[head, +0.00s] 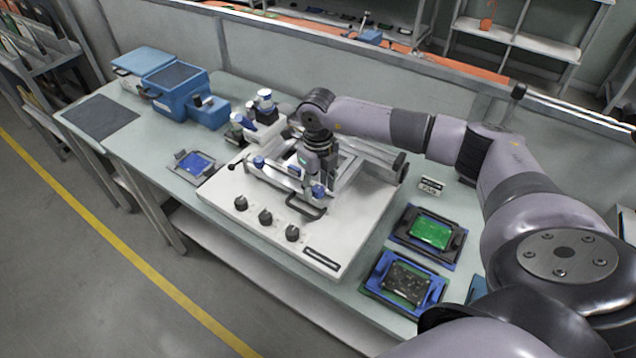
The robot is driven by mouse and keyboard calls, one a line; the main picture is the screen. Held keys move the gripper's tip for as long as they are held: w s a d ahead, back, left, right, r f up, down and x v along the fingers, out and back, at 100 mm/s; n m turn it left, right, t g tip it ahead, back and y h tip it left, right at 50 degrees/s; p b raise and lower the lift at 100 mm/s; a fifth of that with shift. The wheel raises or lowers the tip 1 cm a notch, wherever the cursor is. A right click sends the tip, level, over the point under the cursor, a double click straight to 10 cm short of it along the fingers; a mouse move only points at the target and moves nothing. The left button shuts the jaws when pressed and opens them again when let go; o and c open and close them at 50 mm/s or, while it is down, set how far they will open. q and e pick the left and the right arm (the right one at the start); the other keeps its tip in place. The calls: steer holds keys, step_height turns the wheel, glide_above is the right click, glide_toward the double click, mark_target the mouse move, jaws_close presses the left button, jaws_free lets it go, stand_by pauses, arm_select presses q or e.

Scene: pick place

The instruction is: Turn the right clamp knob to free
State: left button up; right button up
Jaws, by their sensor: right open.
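A white fixture machine (222,187) stands on the bench with a metal clamp frame on top. A blue knob (318,192) sits at the right end of the frame's front bar, and another blue knob (259,162) sits at its left end. My right gripper (316,181) points down from above at the right blue knob, with its fingertips close to it; whether they touch it is too small to tell. The gripper is open. Its body hides part of the frame behind. My left gripper is not in view.
Several black knobs (265,217) and a black handle (308,208) are on the machine's front. Trays with a green board (431,231) and a dark board (406,282) lie to the right. A blue device (177,95) and a blue board tray (194,164) are at left.

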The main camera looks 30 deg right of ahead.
jaws_close()
stand_by(0.6)
